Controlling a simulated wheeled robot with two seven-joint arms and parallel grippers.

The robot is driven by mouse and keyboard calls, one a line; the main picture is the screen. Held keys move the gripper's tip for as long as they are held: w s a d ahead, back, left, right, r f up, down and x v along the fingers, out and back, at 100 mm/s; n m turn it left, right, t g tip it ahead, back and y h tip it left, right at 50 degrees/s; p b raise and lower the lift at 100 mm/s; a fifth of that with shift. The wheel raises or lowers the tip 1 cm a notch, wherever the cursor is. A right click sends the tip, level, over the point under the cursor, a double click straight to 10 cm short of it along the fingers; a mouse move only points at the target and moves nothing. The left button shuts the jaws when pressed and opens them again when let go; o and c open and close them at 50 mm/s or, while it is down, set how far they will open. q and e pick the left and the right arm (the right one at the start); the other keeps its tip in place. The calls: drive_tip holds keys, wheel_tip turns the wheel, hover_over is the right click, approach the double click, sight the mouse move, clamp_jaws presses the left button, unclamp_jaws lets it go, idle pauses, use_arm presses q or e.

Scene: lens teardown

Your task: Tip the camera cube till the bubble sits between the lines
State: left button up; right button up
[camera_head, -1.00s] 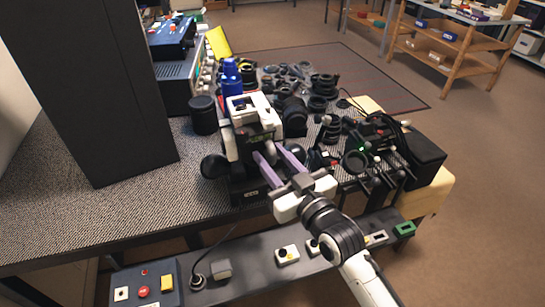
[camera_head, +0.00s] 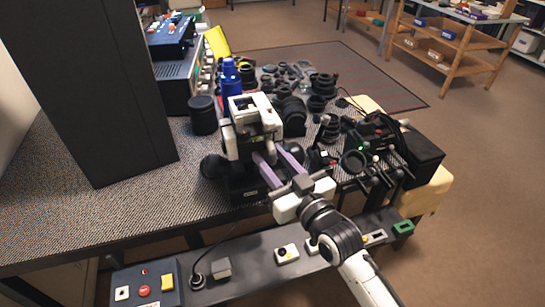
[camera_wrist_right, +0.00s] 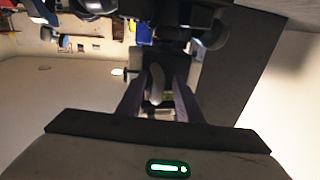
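The camera cube (camera_head: 240,145), a white and black block with an opening in its white top, stands near the table's front edge. My right gripper (camera_head: 269,153) reaches its front side, with two purple fingers clearly parted. In the right wrist view, the fingers (camera_wrist_right: 160,92) stand either side of a pale rounded part (camera_wrist_right: 155,83). I cannot tell whether the fingertips press on it. A small green patch shows between the fingers; no bubble or lines can be read there. My left gripper is out of view.
A tall black panel (camera_head: 90,80) stands to the left. A black cylinder (camera_head: 203,115), a blue bottle (camera_head: 230,78) and several lens parts crowd the table behind the cube. Black clamps and a ring (camera_head: 354,162) stand right. The table (camera_head: 100,210) is clear at front left.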

drive_tip(key=shift+d, duration=0.1)
drive_tip(key=v, duration=1)
drive_tip(key=shift+s, duration=0.1)
drive_tip(key=s+d+f+m+g+h, duration=0.1)
drive_tip(key=s+d+f, duration=0.3)
drive_tip(key=f, duration=0.5)
drive_tip(key=s+d+f+m+g+h, duration=0.1)
drive_tip(key=s+d+f+g+h, duration=0.2)
drive_tip(key=s+f, duration=0.6)
drive_tip(key=s+d+f+m+g+h, duration=0.1)
drive_tip(key=s+d+f+g+h, duration=0.1)
drive_tip(key=s+f, duration=0.5)
wheel_tip(320, 180, down, 3)
drive_tip(key=d+g, duration=0.1)
drive_tip(key=d, duration=0.1)
drive_tip(key=shift+d+f+m, duration=0.15)
drive_tip(key=shift+d+m, duration=0.25)
drive_tip(key=shift+c, duration=0.2)
idle(0.4)
